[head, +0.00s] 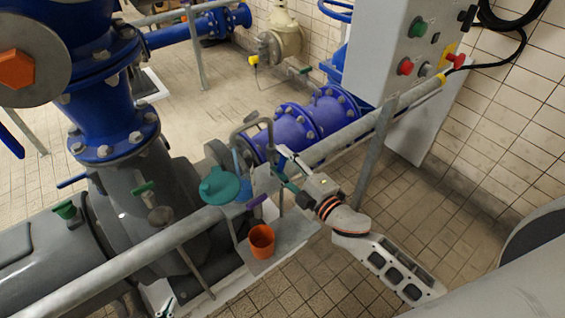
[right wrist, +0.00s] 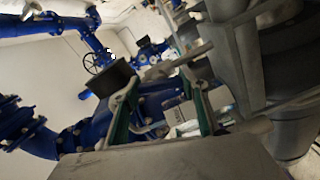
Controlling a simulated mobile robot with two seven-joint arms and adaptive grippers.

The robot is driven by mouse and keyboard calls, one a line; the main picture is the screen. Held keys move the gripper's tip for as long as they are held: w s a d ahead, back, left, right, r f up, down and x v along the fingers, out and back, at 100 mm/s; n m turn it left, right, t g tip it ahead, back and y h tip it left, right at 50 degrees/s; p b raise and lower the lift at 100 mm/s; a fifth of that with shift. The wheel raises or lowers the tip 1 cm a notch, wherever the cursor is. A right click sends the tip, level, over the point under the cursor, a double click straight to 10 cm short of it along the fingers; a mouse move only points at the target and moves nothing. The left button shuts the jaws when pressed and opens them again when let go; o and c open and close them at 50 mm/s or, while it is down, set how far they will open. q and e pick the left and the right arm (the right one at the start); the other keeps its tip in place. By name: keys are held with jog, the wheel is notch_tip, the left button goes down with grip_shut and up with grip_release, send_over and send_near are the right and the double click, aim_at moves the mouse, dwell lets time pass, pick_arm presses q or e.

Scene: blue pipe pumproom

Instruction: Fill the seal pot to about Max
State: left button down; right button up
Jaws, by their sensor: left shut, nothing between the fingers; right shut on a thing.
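A teal rounded vessel with a small knob (head: 220,187) is left of my right gripper, above the grey ledge. An orange cup (head: 262,240) stands upright and open on the ledge. My right gripper (head: 283,172) reaches in from the right near a small grey plate (head: 265,181). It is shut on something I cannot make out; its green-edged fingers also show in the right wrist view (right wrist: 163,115). My left gripper (head: 166,307) is at the bottom edge, shut and empty. I cannot clearly identify the seal pot, its Max mark or any liquid level.
A grey rail (head: 150,252) crosses in front of the pump. The grey ledge (head: 290,236) holds the cup. Blue pipes (head: 295,127) run behind. A control box (head: 405,55) stands at the upper right. Tiled floor at the lower right is partly clear.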

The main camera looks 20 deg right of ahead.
jog(key=shift+a, duration=0.1)
jog(key=o, duration=1.1)
jog(key=shift+s, duration=0.1)
jog(key=shift+s+d, duration=0.2)
jog(key=shift+s, duration=0.1)
jog(key=v, duration=1.1)
jog(key=shift+s+r, duration=0.1)
